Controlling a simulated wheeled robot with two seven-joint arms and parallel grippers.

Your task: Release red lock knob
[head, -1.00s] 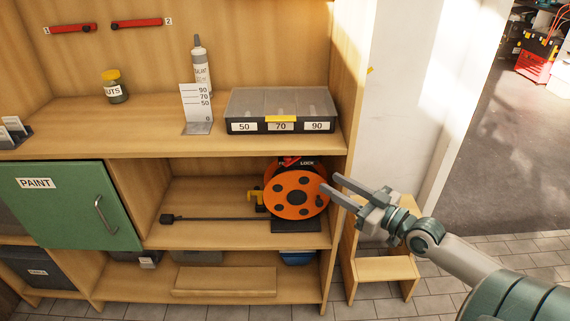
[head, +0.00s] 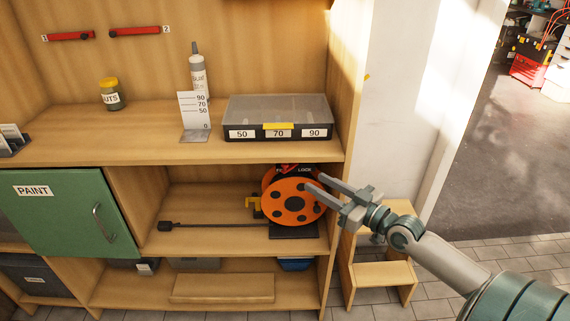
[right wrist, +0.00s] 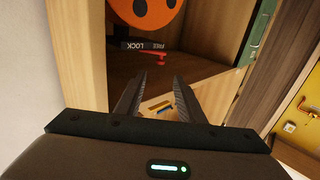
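The red lock knob (head: 287,168) shows at the top of the orange cable reel (head: 293,201), in front of a dark FREE/LOCK label plate (head: 304,170). The reel stands on the middle shelf of the bench. In the right wrist view the red knob (right wrist: 153,57) lies by the label plate (right wrist: 140,45), beyond my fingertips. My right gripper (head: 315,182) is open and empty, its fingertips just right of the reel and apart from the knob. Its two spread fingers also show in the right wrist view (right wrist: 154,88). My left gripper is out of view.
The upper shelf (head: 150,135) lies above the reel, with a divided case (head: 278,118) on it. The right side panel (head: 336,190) stands close to the reel. A wooden step stool (head: 383,273) is below my right arm. A black rod (head: 215,225) extends left from the reel.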

